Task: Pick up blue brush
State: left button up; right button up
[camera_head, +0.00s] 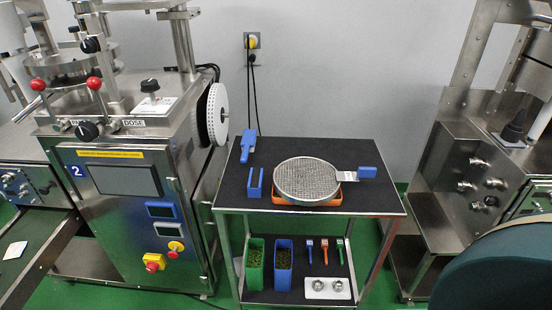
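A blue hand tool (248,145) with a wide head and narrow handle, likely the blue brush, lies at the back left of the black-topped cart (385,200). Its bristles cannot be made out. A smaller blue-handled tool (310,250) lies on the cart's lower shelf, beside an orange one (324,250) and a green one (340,250); their heads are too small to identify. Neither of my grippers shows in the head view.
A round mesh sieve (306,178) sits over an orange tray (288,201), with a blue-handled flat metal tool (367,172) at its right. A blue U-shaped holder (254,184) stands left. Steel machines (120,225) flank the cart. A dark round object (500,270) fills the lower right.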

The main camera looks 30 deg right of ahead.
aim_at(247, 144)
jog(key=i+l+z, duration=0.3)
jog(key=l+z, duration=0.2)
jog(key=i+l+z, duration=0.3)
jog(key=z, duration=0.2)
jog(key=k+j+z, duration=0.25)
jog(key=j+z, duration=0.15)
